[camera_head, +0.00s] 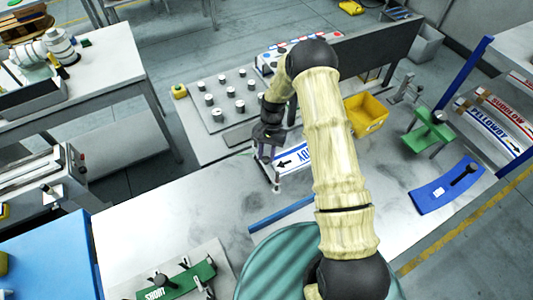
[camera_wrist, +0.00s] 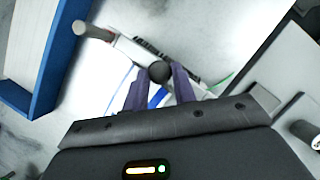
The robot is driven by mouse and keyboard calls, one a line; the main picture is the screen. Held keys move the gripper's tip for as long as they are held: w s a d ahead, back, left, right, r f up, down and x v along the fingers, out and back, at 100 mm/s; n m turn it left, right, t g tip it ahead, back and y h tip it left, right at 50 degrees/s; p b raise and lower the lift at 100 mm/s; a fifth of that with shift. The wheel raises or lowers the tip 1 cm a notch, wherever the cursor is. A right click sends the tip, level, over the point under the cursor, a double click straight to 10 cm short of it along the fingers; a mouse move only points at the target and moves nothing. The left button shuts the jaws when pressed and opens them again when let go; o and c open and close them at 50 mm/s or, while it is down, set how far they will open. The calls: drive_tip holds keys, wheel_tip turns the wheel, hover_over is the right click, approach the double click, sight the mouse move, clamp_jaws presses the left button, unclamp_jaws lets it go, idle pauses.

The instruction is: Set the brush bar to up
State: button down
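In the wrist view a pale bar (camera_wrist: 150,48) with a dark, comb-like strip runs slantwise ahead of my gripper; it appears to be the brush bar. A dark round knob (camera_wrist: 160,72) shows in front of it, between my two purple fingertips. My gripper (camera_wrist: 161,76) has its fingers apart, one on each side of the knob; whether they press on it cannot be told. A grey peg with a reddish end (camera_wrist: 92,32) is at the bar's left end. In the head view my gripper (camera_head: 275,182) points down beside a white label sheet with a blue print (camera_head: 296,157); the bar is mostly hidden there.
A blue tray (camera_wrist: 48,62) is left of the gripper in the wrist view. In the head view a plate with several grey knobs (camera_head: 226,110) stands behind, a yellow bin (camera_head: 366,112) to the right, and a green fixture (camera_head: 430,137) beyond.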

sight(265, 161)
drive_tip(key=shift+r, duration=1.65)
drive_tip(key=shift+w+r, duration=0.1)
drive_tip(key=c, duration=1.5)
unclamp_jaws()
drive_tip(key=o, duration=0.4)
drive_tip(key=shift+r, duration=0.1)
drive_tip(key=shift+w+r, duration=0.1)
drive_tip(key=shift+r, duration=0.05)
drive_tip(key=b+v, duration=0.5)
drive_tip(key=v, duration=1.2)
drive_tip(key=shift+b, duration=0.35)
